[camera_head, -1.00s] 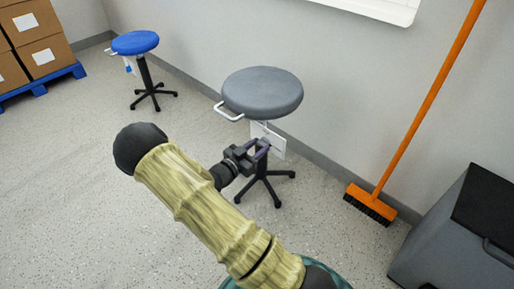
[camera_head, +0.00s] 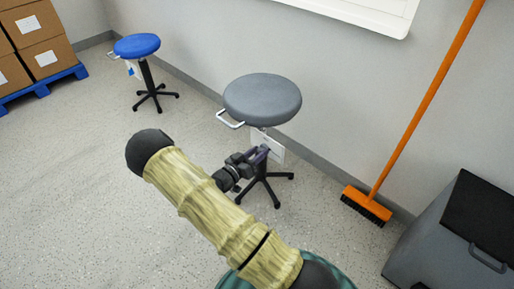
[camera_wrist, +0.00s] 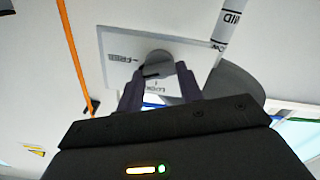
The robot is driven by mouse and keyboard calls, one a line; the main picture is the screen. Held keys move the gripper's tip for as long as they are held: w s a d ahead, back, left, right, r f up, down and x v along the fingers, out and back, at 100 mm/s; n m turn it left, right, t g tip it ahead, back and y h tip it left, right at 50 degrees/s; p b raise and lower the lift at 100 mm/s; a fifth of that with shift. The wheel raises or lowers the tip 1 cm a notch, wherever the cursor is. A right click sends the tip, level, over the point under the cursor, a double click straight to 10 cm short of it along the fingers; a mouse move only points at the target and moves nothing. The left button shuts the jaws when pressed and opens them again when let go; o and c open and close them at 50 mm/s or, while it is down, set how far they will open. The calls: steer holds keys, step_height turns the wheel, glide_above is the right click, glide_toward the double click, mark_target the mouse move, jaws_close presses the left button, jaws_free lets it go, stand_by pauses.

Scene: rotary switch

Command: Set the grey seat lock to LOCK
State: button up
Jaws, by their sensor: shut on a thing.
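The grey stool (camera_head: 262,99) stands upright by the wall, with a white handle (camera_head: 230,119) at its left edge. A pale label plate (camera_head: 275,148) hangs under its seat. A round grey knob (camera_wrist: 158,58) sits on the plate. My gripper (camera_head: 262,152) is shut on the knob; in the wrist view its dark fingers (camera_wrist: 158,80) stand on either side of it. The fingers hide part of the knob, and its exact setting is hard to read.
A blue stool (camera_head: 136,46) stands at the back left, near boxes (camera_head: 46,53) on a blue pallet (camera_head: 43,90). An orange broom (camera_head: 418,107) leans on the wall at right. A grey bin (camera_head: 455,235) stands at lower right. The floor at left is clear.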

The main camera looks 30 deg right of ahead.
steer(key=n+p, duration=0.4)
steer(key=n, duration=0.2)
steer(key=shift+p, duration=0.3)
steer(key=n+p, duration=0.1)
steer(key=n, duration=0.3)
steer(key=shift+w+p, duration=0.1)
steer(key=shift+p, duration=0.2)
steer(key=shift+f+n+p, duration=0.15)
steer(key=shift+n+p, duration=0.3)
steer(key=shift+n, duration=1.25)
steer(key=o, duration=1)
steer(key=shift+a, duration=0.2)
steer(key=p+v, duration=0.2)
steer(key=v, duration=1.5)
steer(key=shift+p, duration=0.4)
